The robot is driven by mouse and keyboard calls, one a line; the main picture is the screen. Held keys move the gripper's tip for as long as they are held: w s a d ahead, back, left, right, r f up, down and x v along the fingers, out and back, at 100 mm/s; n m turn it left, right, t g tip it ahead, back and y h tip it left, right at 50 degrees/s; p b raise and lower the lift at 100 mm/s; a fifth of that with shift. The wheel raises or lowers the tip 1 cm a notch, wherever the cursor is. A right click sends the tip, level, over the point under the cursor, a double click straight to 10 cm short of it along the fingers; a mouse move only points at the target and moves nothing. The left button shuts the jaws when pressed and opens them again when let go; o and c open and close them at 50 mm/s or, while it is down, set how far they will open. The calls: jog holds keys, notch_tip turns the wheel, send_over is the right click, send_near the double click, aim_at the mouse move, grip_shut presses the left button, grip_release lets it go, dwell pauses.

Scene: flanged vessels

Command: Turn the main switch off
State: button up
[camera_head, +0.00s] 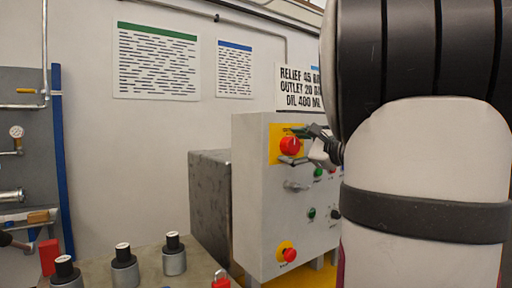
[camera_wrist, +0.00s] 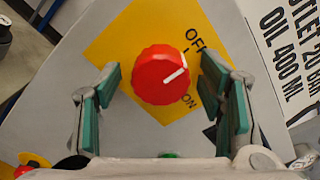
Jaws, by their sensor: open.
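The main switch is a red round knob (camera_wrist: 161,75) on a yellow plate (camera_wrist: 120,42) marked OFF and ON. A white line on the knob points right and slightly up in the wrist view, between the two words. In the head view the red knob (camera_head: 290,145) sits at the top of the grey control box (camera_head: 262,205). My gripper (camera_wrist: 160,84) is open, with one green-padded finger on each side of the knob. Gaps show between the pads and the knob in the wrist view. In the head view my gripper (camera_head: 312,143) is at the knob's right, partly hidden by my arm.
Lower on the box are a metal handle (camera_head: 296,186), a green button (camera_head: 311,213) and a red button on yellow (camera_head: 288,254). Several black-capped cylinders stand on a bench (camera_head: 205,270) at the front. My arm hides the box's right side.

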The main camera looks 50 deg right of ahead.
jog(key=shift+s, duration=0.15)
jog(key=v, duration=1.1)
jog(key=shift+s, duration=0.35)
jog(key=shift+f, duration=0.1)
